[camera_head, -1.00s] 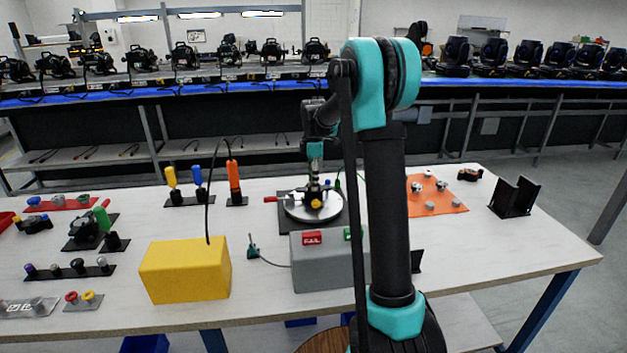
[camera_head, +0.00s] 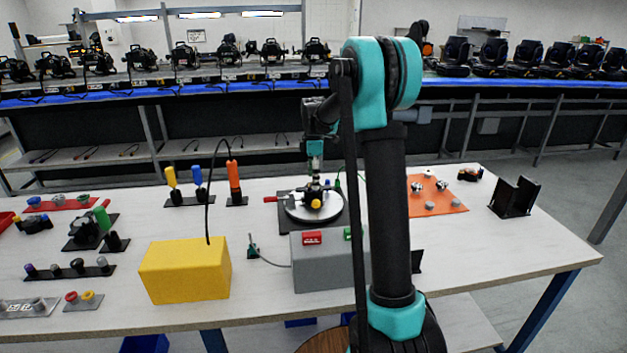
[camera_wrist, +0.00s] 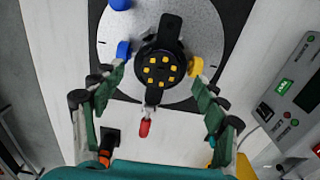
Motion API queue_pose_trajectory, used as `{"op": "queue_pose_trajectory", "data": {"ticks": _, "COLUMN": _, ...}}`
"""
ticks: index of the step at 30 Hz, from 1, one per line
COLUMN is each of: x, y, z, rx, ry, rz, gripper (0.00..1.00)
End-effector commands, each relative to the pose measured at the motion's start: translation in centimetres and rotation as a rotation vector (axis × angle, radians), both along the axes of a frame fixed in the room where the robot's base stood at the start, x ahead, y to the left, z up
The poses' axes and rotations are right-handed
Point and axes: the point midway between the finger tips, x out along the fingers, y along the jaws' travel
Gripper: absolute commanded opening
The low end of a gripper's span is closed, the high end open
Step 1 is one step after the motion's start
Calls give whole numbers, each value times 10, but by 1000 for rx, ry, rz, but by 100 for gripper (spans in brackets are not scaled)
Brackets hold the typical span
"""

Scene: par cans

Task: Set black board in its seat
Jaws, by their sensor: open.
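The black board (camera_wrist: 160,84), a round dark piece with several yellow squares, lies near the middle of a grey speckled disc (camera_wrist: 182,22) in the wrist view. A black tab sticks out from its far side. Blue, yellow and red-tipped clamps surround it; I cannot tell whether it is fully seated. My gripper (camera_wrist: 158,76) is open, its green-padded fingers to the left and right of the board with gaps. In the head view my gripper (camera_head: 314,172) is above the disc fixture (camera_head: 298,212), which hides most detail of the board.
A grey control box (camera_head: 325,272) with red and green labels stands in front of the fixture. A yellow box (camera_head: 185,270) is at front left. Coloured-handle tools (camera_head: 234,180) stand behind left. An orange mat (camera_head: 445,192) lies to the right. The right front of the table is bare.

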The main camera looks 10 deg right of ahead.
Motion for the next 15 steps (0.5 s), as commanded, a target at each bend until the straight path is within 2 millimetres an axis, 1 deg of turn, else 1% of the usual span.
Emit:
{"op": "queue_pose_trajectory", "data": {"ticks": 5, "x": -1, "y": 0, "z": 29, "rx": 0, "ry": 0, "rz": 0, "gripper": 73}}
{"op": "queue_pose_trajectory", "data": {"ticks": 12, "x": -1, "y": 0, "z": 78, "rx": 0, "ry": 0, "rz": 0, "gripper": 73}}
{"op": "queue_pose_trajectory", "data": {"ticks": 15, "x": -1, "y": 0, "z": 94, "rx": 0, "ry": 0, "rz": 0, "gripper": 73}}
